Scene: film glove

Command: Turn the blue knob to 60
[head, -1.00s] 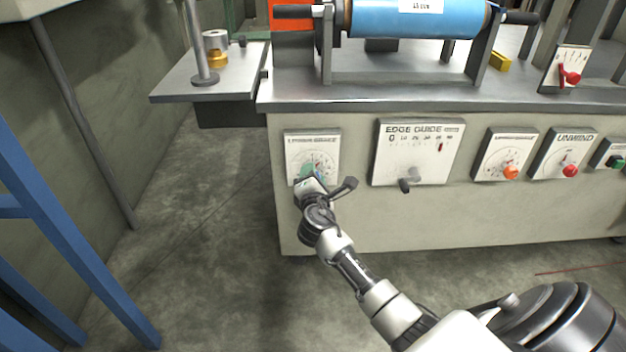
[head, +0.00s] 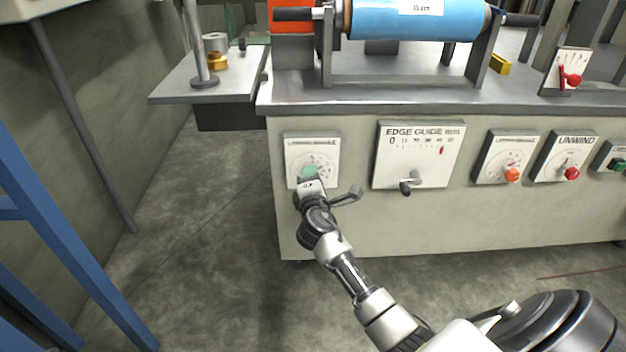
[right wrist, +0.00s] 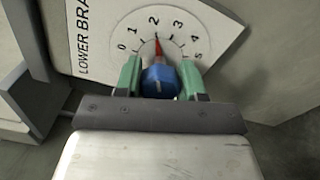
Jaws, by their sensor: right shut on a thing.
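The blue knob (right wrist: 161,82) sits on a white dial plate (right wrist: 100,30) marked "LOWER BRA...", with a scale from 0 to 5. A red pointer (right wrist: 158,46) above the knob stands just past 2. My right gripper (right wrist: 160,85) has its green fingers on both sides of the knob and is shut on it. In the head view my right gripper (head: 311,178) is at the leftmost dial plate (head: 312,150) and hides the knob. My left gripper is not in view.
Right of it on the machine front are the edge guide panel (head: 420,150) with a crank handle, a dial with an orange knob (head: 512,174) and the unwind dial with a red knob (head: 572,173). A blue frame (head: 70,240) stands at the left. The floor between is clear.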

